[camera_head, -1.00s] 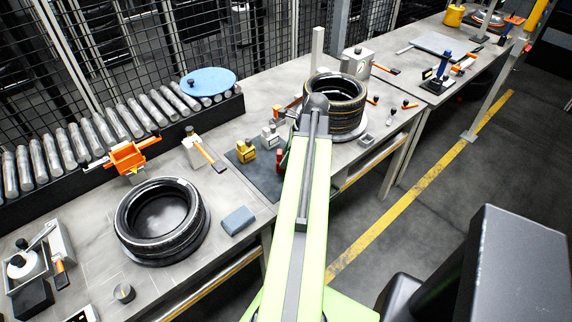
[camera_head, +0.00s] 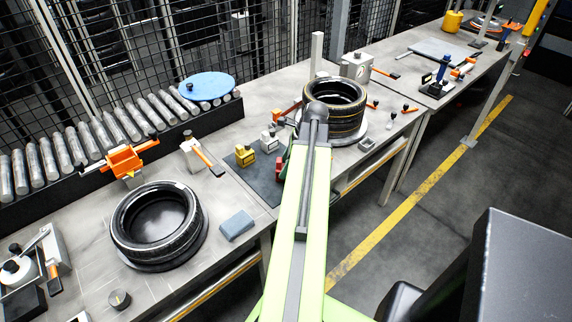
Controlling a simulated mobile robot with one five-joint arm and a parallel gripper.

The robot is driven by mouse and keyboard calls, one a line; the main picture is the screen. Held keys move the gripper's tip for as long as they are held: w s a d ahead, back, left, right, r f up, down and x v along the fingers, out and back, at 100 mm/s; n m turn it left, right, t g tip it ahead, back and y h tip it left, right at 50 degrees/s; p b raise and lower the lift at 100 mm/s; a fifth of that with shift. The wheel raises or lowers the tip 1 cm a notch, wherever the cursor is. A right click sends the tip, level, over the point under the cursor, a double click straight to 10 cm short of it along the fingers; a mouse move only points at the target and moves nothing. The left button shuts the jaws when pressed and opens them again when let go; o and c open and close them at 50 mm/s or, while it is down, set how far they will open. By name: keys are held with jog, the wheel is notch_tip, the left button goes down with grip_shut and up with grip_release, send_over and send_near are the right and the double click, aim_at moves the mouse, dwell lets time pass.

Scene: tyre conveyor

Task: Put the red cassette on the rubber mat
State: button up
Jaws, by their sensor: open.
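A dark flat mat (camera_head: 262,190) lies on the bench between the two tyres; I take it for the rubber mat. A small red thing (camera_head: 279,168) shows at the mat's right side, partly hidden by my arm. I cannot tell if it is the red cassette. A yellow block (camera_head: 245,155) and a pale block (camera_head: 269,141) stand toward the back of the mat. My pale green arm reaches over the bench beside the mat and hides what is behind it. My gripper is hidden behind the arm.
A tyre (camera_head: 190,235) lies on the left bench, with a blue-grey block (camera_head: 237,225) beside it. Stacked tyres (camera_head: 345,125) stand right of my arm's end. A roller conveyor (camera_head: 100,138) with a blue disc (camera_head: 208,86) runs along the mesh fence. Open floor lies to the right.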

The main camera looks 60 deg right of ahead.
jog(key=p+v, duration=1.1)
jog(key=v, duration=0.1)
jog(key=shift+r, duration=0.1)
